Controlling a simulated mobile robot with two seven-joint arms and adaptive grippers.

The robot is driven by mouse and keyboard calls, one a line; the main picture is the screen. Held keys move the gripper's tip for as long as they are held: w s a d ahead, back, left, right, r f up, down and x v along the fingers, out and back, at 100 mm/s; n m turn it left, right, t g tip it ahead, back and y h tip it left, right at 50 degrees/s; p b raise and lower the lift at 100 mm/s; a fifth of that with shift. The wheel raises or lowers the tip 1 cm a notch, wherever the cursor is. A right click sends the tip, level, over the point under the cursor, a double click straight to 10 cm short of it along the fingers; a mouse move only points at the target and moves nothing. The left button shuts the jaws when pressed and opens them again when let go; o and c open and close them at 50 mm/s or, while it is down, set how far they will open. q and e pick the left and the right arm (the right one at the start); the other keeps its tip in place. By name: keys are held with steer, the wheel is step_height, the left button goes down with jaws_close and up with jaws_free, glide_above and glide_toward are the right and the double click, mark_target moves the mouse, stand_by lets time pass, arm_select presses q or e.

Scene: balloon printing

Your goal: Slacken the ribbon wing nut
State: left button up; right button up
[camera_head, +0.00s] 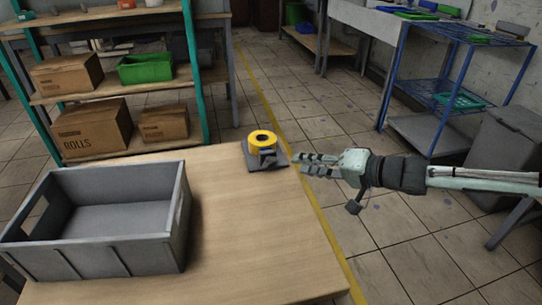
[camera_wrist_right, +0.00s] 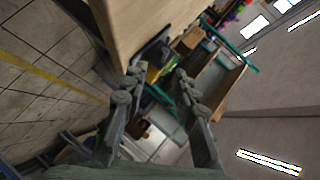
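A yellow ribbon roll (camera_head: 262,140) with a dark centre sits on a grey holder (camera_head: 249,160) near the far right corner of the wooden table. A small grey part shows at the roll's near side; I cannot tell whether it is the wing nut. My right gripper (camera_head: 303,164) is just right of the holder, past the table edge, with its fingers pointing left at it. They look apart from the holder. In the right wrist view the gripper (camera_wrist_right: 159,72) is open and empty, and a bit of yellow (camera_wrist_right: 153,73) shows beyond the gap. My left gripper is not in view.
An empty grey crate (camera_head: 180,225) stands on the left of the table (camera_head: 255,235). The middle of the table is clear. A shelf with cardboard boxes (camera_head: 92,128) and a green bin (camera_head: 146,68) stands behind. A blue rack (camera_head: 440,145) is at the right.

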mark_target(270, 161)
steer(key=shift+w+a+r, duration=0.1)
steer(key=shift+w+a, duration=0.1)
steer(key=shift+a, duration=0.3)
steer(key=x, duration=0.7)
steer(key=shift+c, duration=0.4)
